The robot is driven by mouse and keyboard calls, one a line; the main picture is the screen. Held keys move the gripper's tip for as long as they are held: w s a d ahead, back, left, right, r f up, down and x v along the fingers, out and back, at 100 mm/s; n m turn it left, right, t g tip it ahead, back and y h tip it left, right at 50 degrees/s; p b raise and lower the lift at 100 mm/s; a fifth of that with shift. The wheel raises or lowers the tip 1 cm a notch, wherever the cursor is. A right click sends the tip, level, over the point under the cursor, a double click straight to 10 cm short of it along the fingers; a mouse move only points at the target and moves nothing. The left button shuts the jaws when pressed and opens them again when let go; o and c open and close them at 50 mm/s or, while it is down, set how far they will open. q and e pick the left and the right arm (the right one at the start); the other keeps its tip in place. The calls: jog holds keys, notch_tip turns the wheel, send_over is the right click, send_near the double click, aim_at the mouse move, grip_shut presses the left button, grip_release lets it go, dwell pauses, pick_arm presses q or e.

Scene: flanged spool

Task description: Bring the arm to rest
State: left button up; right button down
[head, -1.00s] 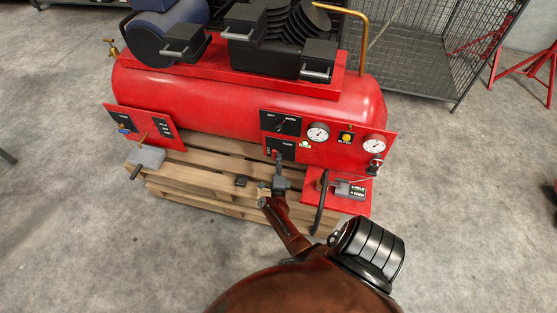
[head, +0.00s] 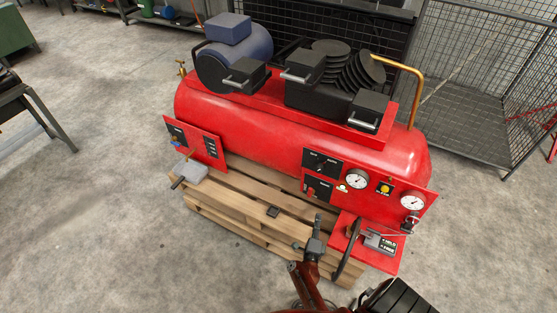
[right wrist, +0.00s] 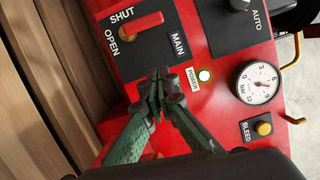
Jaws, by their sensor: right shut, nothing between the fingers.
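My right gripper (head: 317,222) is shut and empty in front of the red compressor (head: 260,128), low at its right-hand control panel. In the right wrist view its green-grey fingers (right wrist: 160,78) meet at the tips, below the MAIN switch plate (right wrist: 145,38). My right arm comes up from the bottom of the head view. My left gripper is in neither view.
A wooden pallet (head: 245,205) lies under the compressor. A red shelf with a black lever (head: 347,250) stands close right of my gripper. The panel carries gauges (head: 357,179) and a yellow BLEED button (right wrist: 263,128). The POWER light (right wrist: 204,76) glows. Floor at left is open.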

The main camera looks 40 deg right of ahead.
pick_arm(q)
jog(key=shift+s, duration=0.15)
pick_arm(e)
jog(key=s+a+f+n+g+y+p, duration=0.1)
jog(key=s+a+f+n+y+p, duration=0.1)
jog(key=s+a+f+n+y, duration=0.65)
jog(key=s+a+f+n+g+y+p, duration=0.1)
jog(key=s+a+f+n+y, duration=0.35)
jog(key=a+f+n, duration=0.8)
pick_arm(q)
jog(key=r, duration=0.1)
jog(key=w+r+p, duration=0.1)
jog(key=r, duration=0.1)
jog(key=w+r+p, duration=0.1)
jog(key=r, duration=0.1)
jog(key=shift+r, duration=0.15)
pick_arm(e)
jog(key=s+f+n+g, duration=0.2)
jog(key=s+f+n, duration=0.1)
jog(key=s, duration=0.7)
jog(key=s+f+n+g+y, duration=0.1)
jog(key=s+f+n+g, duration=0.2)
jog(key=s, duration=0.8)
jog(key=s+a+f+n+g, duration=0.1)
jog(key=s+f+n+g, duration=0.2)
jog(key=s, duration=0.7)
jog(key=shift+s+f+n, duration=0.3)
jog(key=shift+f+n, duration=0.1)
jog(key=shift+f, duration=0.15)
